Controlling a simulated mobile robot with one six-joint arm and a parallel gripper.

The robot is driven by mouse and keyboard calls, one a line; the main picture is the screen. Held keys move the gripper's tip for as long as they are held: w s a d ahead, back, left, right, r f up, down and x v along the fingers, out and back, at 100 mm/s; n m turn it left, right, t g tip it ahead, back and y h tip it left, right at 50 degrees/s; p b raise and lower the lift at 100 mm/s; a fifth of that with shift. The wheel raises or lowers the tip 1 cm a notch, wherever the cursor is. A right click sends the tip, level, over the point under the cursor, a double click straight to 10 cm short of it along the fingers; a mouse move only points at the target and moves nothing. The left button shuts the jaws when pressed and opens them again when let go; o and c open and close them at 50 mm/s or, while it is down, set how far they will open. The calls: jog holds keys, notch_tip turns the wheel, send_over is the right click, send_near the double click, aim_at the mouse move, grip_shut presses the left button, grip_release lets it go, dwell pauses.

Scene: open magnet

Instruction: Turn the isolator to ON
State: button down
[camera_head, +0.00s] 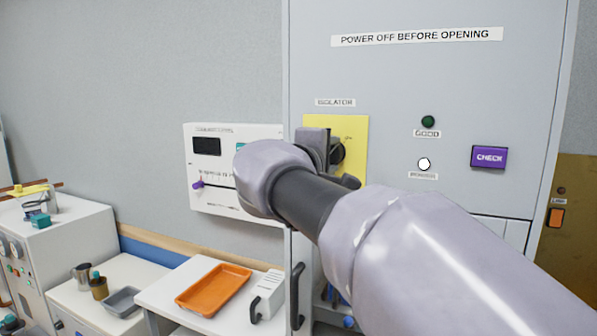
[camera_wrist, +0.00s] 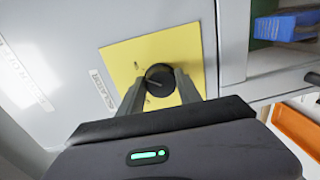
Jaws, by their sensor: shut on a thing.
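The isolator is a black round knob (camera_wrist: 159,78) on a yellow plate (camera_wrist: 118,62), fixed to the grey cabinet front. In the head view the yellow plate (camera_head: 356,128) sits under the ISOLATOR label (camera_head: 335,102), and the knob (camera_head: 338,151) is partly hidden behind my arm. My gripper (camera_wrist: 160,88) is shut on the knob, with one finger on each side of it. A thin line marks the knob's face in the wrist view. The small markings on the plate are too blurred to read, so I cannot tell the switch position.
The cabinet carries a green GOOD lamp (camera_head: 428,121), a white lamp (camera_head: 424,164) and a purple CHECK button (camera_head: 489,157). A white wall panel (camera_head: 213,172) is left of it. An orange tray (camera_head: 214,289) lies on a low bench, near a dark cabinet handle (camera_head: 297,296).

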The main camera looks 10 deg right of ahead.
jog(key=shift+f+m+b, duration=0.15)
jog(key=shift+m+b, duration=0.45)
jog(key=shift+b, duration=0.05)
jog(key=shift+m, duration=0.3)
jog(key=c, duration=0.8)
grip_release()
jog(key=p+v, duration=0.1)
jog(key=v, duration=1.6)
jog(key=shift+s+a, duration=0.15)
jog(key=shift+s, duration=0.05)
